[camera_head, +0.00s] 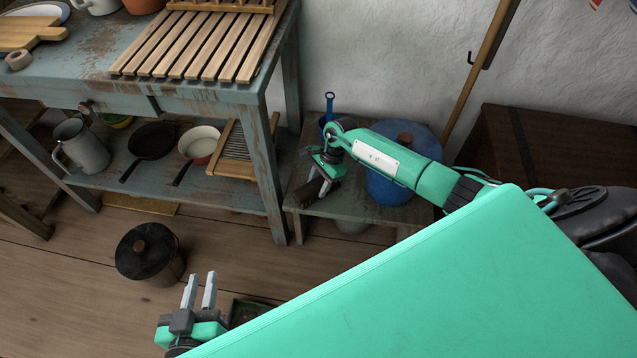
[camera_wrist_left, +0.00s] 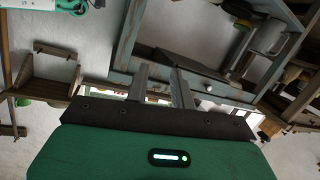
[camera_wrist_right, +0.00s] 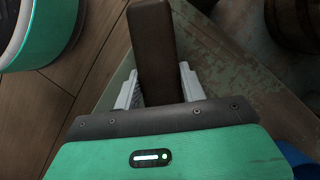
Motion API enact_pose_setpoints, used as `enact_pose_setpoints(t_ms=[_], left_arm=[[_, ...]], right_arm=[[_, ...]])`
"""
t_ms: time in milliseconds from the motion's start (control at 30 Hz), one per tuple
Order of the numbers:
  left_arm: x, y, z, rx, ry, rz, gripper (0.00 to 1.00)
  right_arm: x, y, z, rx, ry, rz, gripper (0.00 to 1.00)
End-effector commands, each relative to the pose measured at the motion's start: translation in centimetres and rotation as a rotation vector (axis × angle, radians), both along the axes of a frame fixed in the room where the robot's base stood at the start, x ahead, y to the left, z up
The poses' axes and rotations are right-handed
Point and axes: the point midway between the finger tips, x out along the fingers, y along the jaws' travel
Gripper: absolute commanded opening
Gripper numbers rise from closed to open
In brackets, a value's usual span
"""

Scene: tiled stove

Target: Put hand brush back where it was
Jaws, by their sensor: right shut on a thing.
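The hand brush, a dark brown piece, is in my right gripper (camera_head: 316,178). It shows as a dark shape (camera_head: 322,197) over the low side table (camera_head: 365,209) in the head view. In the right wrist view its brown block (camera_wrist_right: 152,45) stands between the two fingers, which are shut on it. Its bristles cannot be made out, and I cannot tell whether it touches the tabletop. My left gripper (camera_head: 200,277) is open and empty, low over the floor. Its fingers also show apart in the left wrist view (camera_wrist_left: 160,78).
A blue lidded pot (camera_head: 388,187) stands on the side table behind my right arm. A blue-handled thing (camera_head: 329,105) is at the table's back. The worn blue workbench (camera_head: 190,97) with pans below is left. A black lidded pot (camera_head: 148,262) stands on the floor near my left gripper.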

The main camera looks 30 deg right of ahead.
Motion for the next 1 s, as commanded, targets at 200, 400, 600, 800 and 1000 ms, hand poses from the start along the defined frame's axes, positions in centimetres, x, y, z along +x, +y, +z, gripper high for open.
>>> enact_pose_setpoints(t_ms=[200,400,600,800,1000], left_arm=[[0.3,0.1,0.4,-0.006,-0.026,0.006,0.24],[0.5,0.2,0.8,-0.011,-0.047,0.012,0.24],[0.6,0.2,0.9,-0.011,-0.05,0.013,0.24],[0.7,0.2,1.0,-0.011,-0.05,0.013,0.24],[-0.4,0.0,-0.3,0.016,0.046,-0.008,0.24]], right_arm=[[0.0,0.0,-0.1,0.0,-0.001,0.0,0.17],[0.0,0.0,-0.2,0.0,0.0,0.0,0.49],[0.0,0.0,-0.2,0.0,0.0,0.0,0.63],[0.0,0.0,-0.1,0.0,0.0,0.0,0.63],[0.2,-0.7,1.6,-0.003,-0.002,-0.001,0.63]])
